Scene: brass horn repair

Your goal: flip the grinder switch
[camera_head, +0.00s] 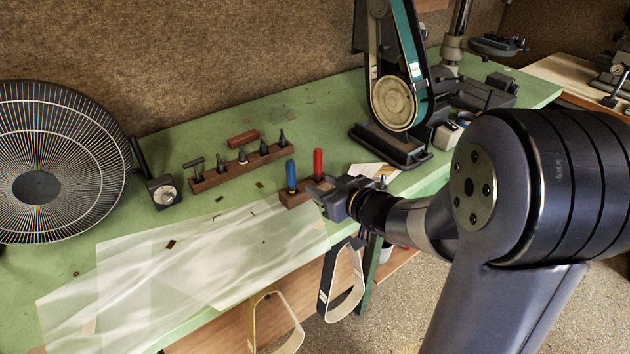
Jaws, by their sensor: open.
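The belt grinder (415,60) stands upright on the green bench at the back right. It has a teal belt, a round tan wheel and a dark base (385,148). I cannot make out its switch clearly; a small pale box (447,134) sits just right of the base. My gripper (320,190) is open over the bench's front edge, in front of and left of the grinder. It is close to a small wooden block with blue- and red-handled tools, and apart from the grinder. My arm hides part of the bench's right side.
The tool block (290,199) is beside my gripper. A wooden rack (225,174) with several metal bits and a large fan (55,165) are further left. Translucent sheets (190,265) cover the front bench. Belt loops (341,285) hang at its front edge.

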